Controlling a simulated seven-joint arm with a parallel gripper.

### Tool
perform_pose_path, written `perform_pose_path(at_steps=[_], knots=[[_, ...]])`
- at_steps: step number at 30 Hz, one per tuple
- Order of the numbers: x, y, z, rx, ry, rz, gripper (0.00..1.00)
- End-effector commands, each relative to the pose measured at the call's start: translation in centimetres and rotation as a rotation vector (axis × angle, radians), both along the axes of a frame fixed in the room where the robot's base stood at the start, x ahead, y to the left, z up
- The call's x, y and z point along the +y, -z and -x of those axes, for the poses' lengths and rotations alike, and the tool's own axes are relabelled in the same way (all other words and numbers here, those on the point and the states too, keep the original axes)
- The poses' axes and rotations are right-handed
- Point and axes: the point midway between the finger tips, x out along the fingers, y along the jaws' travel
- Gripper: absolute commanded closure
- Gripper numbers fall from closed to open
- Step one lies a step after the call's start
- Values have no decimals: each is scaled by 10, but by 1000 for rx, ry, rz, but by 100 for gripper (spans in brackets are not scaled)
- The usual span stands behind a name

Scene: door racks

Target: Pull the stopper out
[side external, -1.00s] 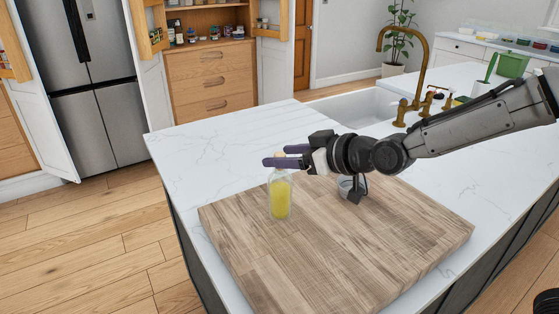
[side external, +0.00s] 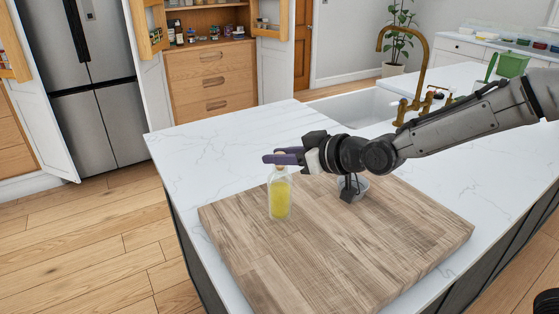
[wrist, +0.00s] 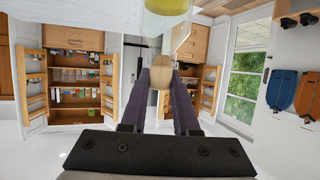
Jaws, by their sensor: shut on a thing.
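A clear glass bottle (side external: 279,198) holding yellow liquid stands upright on the wooden board (side external: 330,245), near its far left corner. It also shows at the top edge of the wrist view (wrist: 168,6). My gripper (side external: 282,157) is level with the bottle's top, reaching in from the right. Its purple fingers lie on both sides of the light tan stopper (wrist: 163,76) in the wrist view and are shut on it. In the side view the fingers mostly cover the stopper. I cannot tell whether the stopper still sits in the neck.
The sink (side external: 355,105) and brass tap (side external: 420,75) are behind. The front of the board is clear.

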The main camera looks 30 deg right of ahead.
Motion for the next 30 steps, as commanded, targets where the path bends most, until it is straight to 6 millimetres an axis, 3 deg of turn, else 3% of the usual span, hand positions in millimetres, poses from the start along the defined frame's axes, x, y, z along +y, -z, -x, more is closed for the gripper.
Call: perform_pose_path(at_steps=[30], knots=[[0, -39, 0, -2, 2, 0, 100]])
